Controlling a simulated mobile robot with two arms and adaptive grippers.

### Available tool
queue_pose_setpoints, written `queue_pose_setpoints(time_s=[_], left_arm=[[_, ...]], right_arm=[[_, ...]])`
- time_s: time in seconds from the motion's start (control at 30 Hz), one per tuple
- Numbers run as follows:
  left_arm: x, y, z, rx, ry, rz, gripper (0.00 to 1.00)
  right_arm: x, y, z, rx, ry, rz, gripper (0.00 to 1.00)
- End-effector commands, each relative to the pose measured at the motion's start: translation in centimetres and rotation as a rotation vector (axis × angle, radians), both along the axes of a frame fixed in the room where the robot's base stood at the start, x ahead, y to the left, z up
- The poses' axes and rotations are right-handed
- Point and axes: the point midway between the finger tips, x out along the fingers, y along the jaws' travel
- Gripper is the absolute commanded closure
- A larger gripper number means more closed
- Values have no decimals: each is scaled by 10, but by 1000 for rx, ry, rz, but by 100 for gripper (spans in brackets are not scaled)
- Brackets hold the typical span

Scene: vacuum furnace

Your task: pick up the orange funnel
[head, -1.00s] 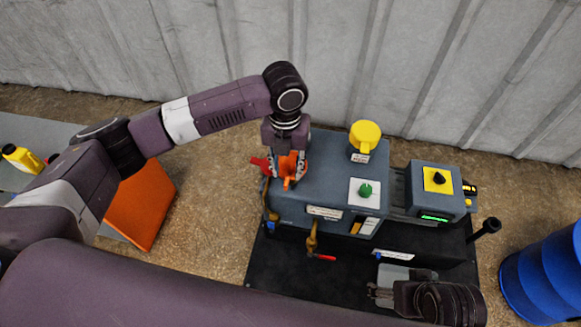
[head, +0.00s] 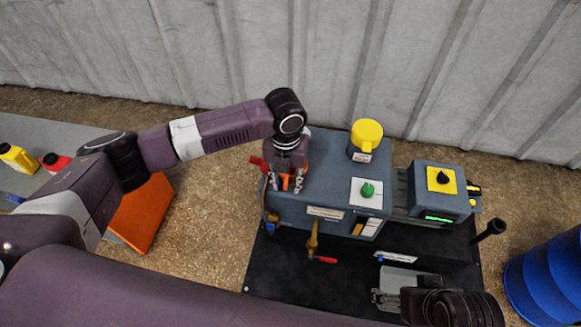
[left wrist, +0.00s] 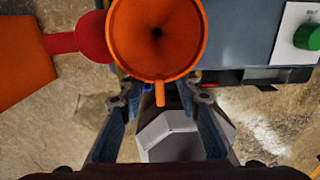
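The orange funnel (left wrist: 157,55) fills the top middle of the left wrist view, its round mouth facing the camera and its small tab pointing toward my gripper. In the head view the funnel (head: 285,182) is mostly hidden under my left gripper, at the left end of the blue-grey machine. My left gripper (left wrist: 161,98) is open, with one finger on each side of the tab; I cannot tell whether either touches it. My right gripper (head: 385,299) is low at the right in the head view, over the black base; its fingers are too small to read.
The blue-grey machine (head: 325,170) has a yellow cap (head: 367,133) and a green knob (head: 368,189). A red handle (left wrist: 95,37) lies close beside the funnel. A control box (head: 437,205) and a blue barrel (head: 548,272) stand to the right. A corrugated wall is behind.

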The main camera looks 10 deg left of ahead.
Motion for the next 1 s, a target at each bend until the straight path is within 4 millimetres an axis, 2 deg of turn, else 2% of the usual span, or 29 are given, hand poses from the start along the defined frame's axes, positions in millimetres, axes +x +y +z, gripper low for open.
queue_pose_setpoints(time_s=[0.03, 0.27, 0.57, 0.73, 0.87, 1.0], left_arm=[[0, 0, 0, 0, 0, 0, 76], [0, 0, 0, 0, 0, 0, 100], [0, 0, 1, 0, 0, 1, 100], [0, 0, 7, 1, -1, 1, 100], [1, 1, 21, 0, -2, 0, 100], [1, 0, 46, -1, -3, 2, 100]], right_arm=[[0, 0, 0, 0, 0, 0, 22], [0, 0, 0, 0, 0, 0, 22], [0, 0, 0, 0, 0, 0, 22], [0, 0, 2, 0, 0, 0, 22], [0, 0, 7, 0, 0, 0, 22], [0, 0, 15, 0, 0, 0, 22]])
